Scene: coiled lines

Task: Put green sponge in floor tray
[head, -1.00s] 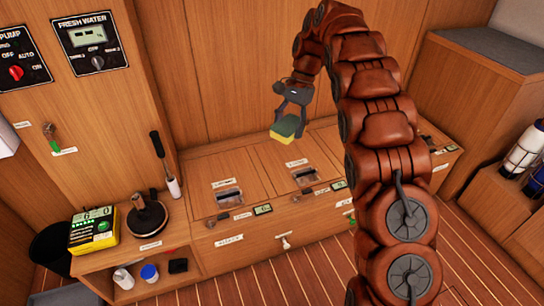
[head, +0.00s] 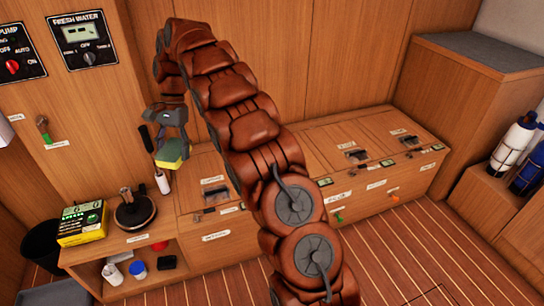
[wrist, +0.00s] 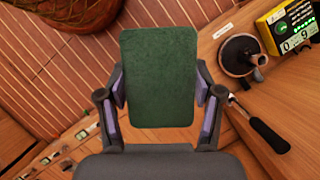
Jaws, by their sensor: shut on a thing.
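The green sponge (head: 170,155), with a yellow layer, is held in my gripper (head: 170,143) in the head view, up in front of the wood panel and above the bench. In the wrist view the sponge's green face (wrist: 160,75) fills the space between the purple-padded fingers of my gripper (wrist: 160,88), which press on its two sides. A grey tray (head: 58,293) lies on the floor at the bottom left of the head view, partly cut off by the frame edge. The sponge is well above and to the right of it.
A yellow-green boxed device (head: 82,222) and a black round-based item (head: 135,213) stand on the low shelf unit. A black bin (head: 40,243) stands left of it. Cups sit on the lower shelf. A black-handled tool (head: 155,160) is close to the gripper. Striped floor lies open at right.

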